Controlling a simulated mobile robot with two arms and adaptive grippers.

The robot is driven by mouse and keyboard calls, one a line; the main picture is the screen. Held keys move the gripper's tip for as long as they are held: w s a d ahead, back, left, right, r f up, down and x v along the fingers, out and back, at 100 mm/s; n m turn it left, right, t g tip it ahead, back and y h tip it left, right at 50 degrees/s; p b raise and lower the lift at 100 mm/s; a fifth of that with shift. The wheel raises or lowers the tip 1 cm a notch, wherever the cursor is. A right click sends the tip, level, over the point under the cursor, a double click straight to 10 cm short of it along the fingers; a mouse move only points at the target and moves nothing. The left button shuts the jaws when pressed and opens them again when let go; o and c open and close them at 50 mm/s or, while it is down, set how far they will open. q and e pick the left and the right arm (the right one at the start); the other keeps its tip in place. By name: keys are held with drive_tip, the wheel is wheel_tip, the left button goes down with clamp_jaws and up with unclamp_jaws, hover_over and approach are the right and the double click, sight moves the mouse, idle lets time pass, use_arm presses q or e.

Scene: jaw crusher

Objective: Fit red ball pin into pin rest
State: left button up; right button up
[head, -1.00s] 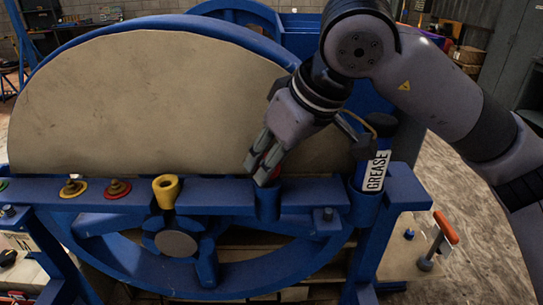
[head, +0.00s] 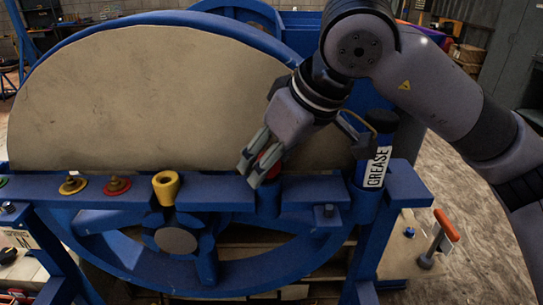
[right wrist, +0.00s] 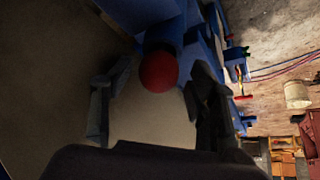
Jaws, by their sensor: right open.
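The red ball pin shows as a red ball (head: 269,156) over a blue cylindrical holder (head: 268,195) on the blue crossbar; I take this holder to be the pin rest. The ball also shows in the right wrist view (right wrist: 158,72), against blue parts. My right gripper (head: 250,173) is open around the ball, with a finger on either side in the wrist view. The pin's shaft is hidden, so I cannot tell how deep it sits. My left gripper is not in view.
A yellow cup (head: 167,188), a red-ringed fitting (head: 117,187) and a yellow-ringed fitting (head: 73,186) stand along the crossbar (head: 221,190). A grease tube (head: 376,166) stands right of my gripper. A large wheel with a beige face (head: 150,95) rises behind.

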drive_tip(key=shift+d+r, duration=0.1)
drive_tip(key=shift+r, duration=0.1)
drive_tip(key=v, duration=1.1)
drive_tip(key=shift+s+r, duration=0.15)
drive_tip(key=shift+r, duration=0.05)
drive_tip(key=shift+d, duration=0.1)
